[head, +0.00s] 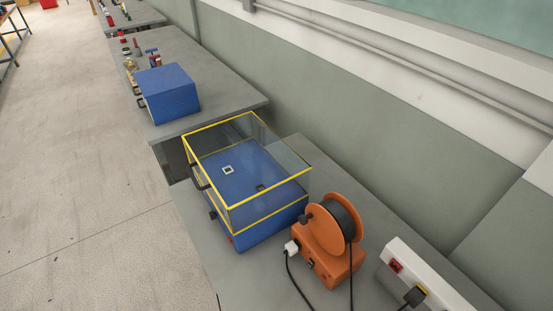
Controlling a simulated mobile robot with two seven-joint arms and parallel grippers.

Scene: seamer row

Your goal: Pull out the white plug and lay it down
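A white plug (291,247) sits at the left side of the orange cable reel (327,236), against its base. A dark cord hangs from the plug and runs down across the grey bench. It appears seated in a socket on the reel, but the contact is too small to see clearly. A black plug (414,296) with yellow around it sits in the white power strip (440,285) at the lower right. Neither of my grippers shows in the head view.
A blue machine with a clear, yellow-edged cover (232,207) stands just behind the reel on the grey bench (262,279). A blue box (167,94) and small items stand on the farther bench. A wall runs along the right. The floor at left is clear.

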